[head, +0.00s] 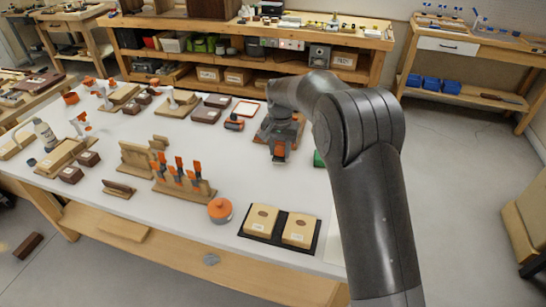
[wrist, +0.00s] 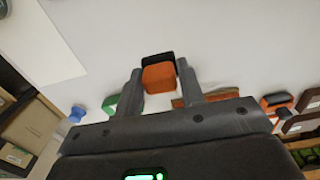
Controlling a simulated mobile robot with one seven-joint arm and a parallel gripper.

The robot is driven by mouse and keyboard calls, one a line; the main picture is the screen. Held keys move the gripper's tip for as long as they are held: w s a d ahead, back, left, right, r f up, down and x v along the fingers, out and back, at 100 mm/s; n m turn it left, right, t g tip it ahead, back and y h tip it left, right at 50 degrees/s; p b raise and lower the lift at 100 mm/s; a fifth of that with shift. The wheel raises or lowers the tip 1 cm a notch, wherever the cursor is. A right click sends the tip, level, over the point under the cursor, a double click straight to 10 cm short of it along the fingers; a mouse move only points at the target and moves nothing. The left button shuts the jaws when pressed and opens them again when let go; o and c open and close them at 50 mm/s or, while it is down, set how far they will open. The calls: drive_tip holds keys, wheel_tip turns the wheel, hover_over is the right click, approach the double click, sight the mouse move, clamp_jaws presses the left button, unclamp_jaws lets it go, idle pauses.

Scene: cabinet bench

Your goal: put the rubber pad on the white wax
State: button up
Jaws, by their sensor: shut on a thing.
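My gripper (head: 279,152) is over the right part of the white bench. In the wrist view its two fingers are shut on a small orange block with a black far side (wrist: 158,77), which I take to be the rubber pad.
A brown board (head: 265,132) lies beneath my gripper, and a green thing (head: 318,159) is to its right. An orange-and-black tool (head: 234,123) is to the left. A round orange-topped tin (head: 220,209) and a black tray (head: 260,236) with two tan blocks stand nearer. The bench's middle is clear.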

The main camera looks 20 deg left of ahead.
drive_tip(key=w+d+r, duration=0.3)
drive_tip(key=w+d, duration=0.5)
drive_tip(key=w, duration=0.3)
drive_tip(key=a+f, duration=0.2)
drive_tip(key=a, duration=0.1)
drive_tip(key=a+f, duration=0.3)
drive_tip(key=a, duration=0.1)
drive_tip(key=a+f, duration=0.2)
drive_tip(key=a, duration=0.2)
drive_tip(key=shift+w+f, duration=0.15)
drive_tip(key=shift+w, duration=0.2)
drive_tip(key=shift+f, duration=1.9)
drive_tip(key=shift+f, duration=0.15)
drive_tip(key=o, duration=1)
